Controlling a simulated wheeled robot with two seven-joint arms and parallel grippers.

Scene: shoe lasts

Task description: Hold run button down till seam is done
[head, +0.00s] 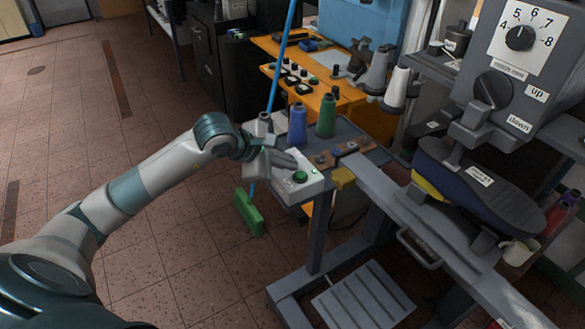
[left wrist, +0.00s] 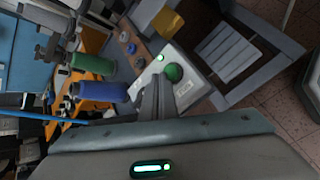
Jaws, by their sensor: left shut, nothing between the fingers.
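The green run button (head: 299,177) sits on a white control box (head: 311,187) with a small lit green lamp (head: 315,171). In the left wrist view the button (left wrist: 174,73) and lit lamp (left wrist: 160,58) show clear of the fingers. My left gripper (head: 291,163) is shut and empty, its fingertips close beside the button. The fingertips (left wrist: 160,80) also show at the button's edge in the left wrist view; I cannot tell if they touch it. A dark blue shoe (head: 475,185) with a white label sits under the machine head (head: 515,75). My right gripper is out of view.
A blue thread cone (head: 297,125) and a green one (head: 326,116) stand behind the control box. A yellow piece (head: 342,178) is at its right. A pedal (head: 364,297) is below. Open tiled floor lies left.

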